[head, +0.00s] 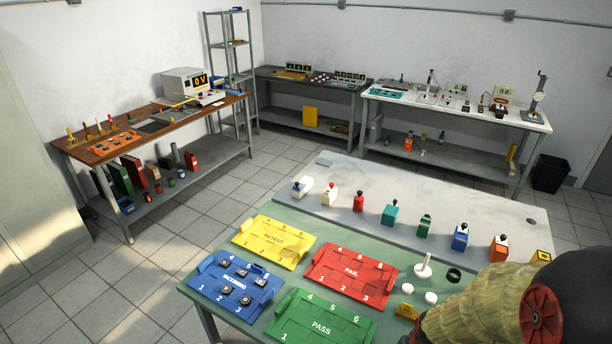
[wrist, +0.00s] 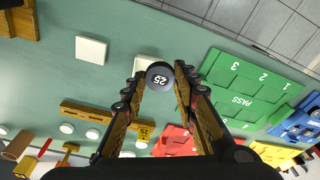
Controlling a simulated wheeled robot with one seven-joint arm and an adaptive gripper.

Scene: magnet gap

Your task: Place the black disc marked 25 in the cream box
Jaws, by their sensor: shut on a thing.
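The disc sits between the two fingertips, above the green table top. A cream square thing (wrist: 144,63) is partly hidden behind the disc. Another cream square thing (wrist: 91,49) lies to its left with a clear gap. I cannot tell from these frames whether either is an open box. In the head view my gripper and the disc do not show; my arm covers the bottom right corner.
The green PASS tray (head: 321,319), red FAIL tray (head: 351,274), blue INCOMING tray (head: 237,285) with several black discs, and yellow RETEST tray (head: 272,242) share the table. A long yellow-brown bar (wrist: 98,116) lies left of my fingers. Several coloured blocks line the grey strip (head: 335,212).

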